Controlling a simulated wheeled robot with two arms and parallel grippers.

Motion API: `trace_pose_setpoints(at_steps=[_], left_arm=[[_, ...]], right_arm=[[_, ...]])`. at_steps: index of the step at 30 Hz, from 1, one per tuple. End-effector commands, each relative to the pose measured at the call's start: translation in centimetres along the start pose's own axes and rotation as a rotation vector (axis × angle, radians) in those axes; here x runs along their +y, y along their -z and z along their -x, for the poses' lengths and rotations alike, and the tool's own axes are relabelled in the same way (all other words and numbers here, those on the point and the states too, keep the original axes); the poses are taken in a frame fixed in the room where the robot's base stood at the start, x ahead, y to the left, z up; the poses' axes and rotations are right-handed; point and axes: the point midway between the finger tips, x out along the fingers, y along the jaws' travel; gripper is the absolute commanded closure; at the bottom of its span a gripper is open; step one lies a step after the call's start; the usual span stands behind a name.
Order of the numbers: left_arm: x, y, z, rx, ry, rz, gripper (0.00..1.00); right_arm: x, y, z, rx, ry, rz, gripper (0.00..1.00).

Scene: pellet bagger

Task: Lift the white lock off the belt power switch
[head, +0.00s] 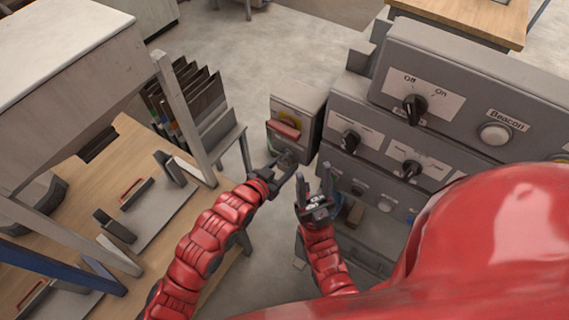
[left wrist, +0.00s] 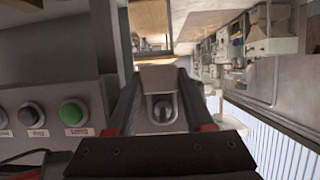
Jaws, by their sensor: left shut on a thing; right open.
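The belt power switch appears to be the grey box (head: 296,108) with a red handle (head: 284,130) on a yellow plate, at the middle of the head view. My left gripper (head: 285,166) is at the lower front of this box. It is shut on a pale piece that looks like the white lock; this piece (left wrist: 161,82) sits between the fingers in the left wrist view. Its hold on the switch is hidden. My right gripper (head: 313,175) is open and empty, to the right of the left one, in front of the control panels.
Grey control panels (head: 465,75) with black knobs and a beacon button stand close on the right. A wooden workbench (head: 100,185) with metal fixtures is on the left. A rack of dark sheets (head: 190,95) stands behind it. Open floor (head: 245,45) lies beyond the box.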

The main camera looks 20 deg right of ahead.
Motion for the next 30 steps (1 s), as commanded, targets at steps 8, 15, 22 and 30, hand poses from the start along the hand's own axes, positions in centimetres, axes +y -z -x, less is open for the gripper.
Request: trace_pose_setpoints(at_steps=[8,15,22,30], left_arm=[[0.0,0.0,0.0,0.0,0.0,0.0,1.0],[-0.1,0.5,0.4,0.0,0.002,0.001,1.0],[-0.2,-1.1,4.8,-0.005,0.005,0.001,1.0],[0.1,-4.3,13.3,-0.014,0.0,0.0,1.0]], right_arm=[[0.0,0.0,0.0,0.0,0.0,0.0,0.5],[0.0,-0.1,0.4,0.0,0.0,0.0,0.5],[0.1,0.2,-1.3,0.0,0.0,0.0,0.5],[0.3,1.0,-6.0,0.0,0.0,0.0,0.5]])
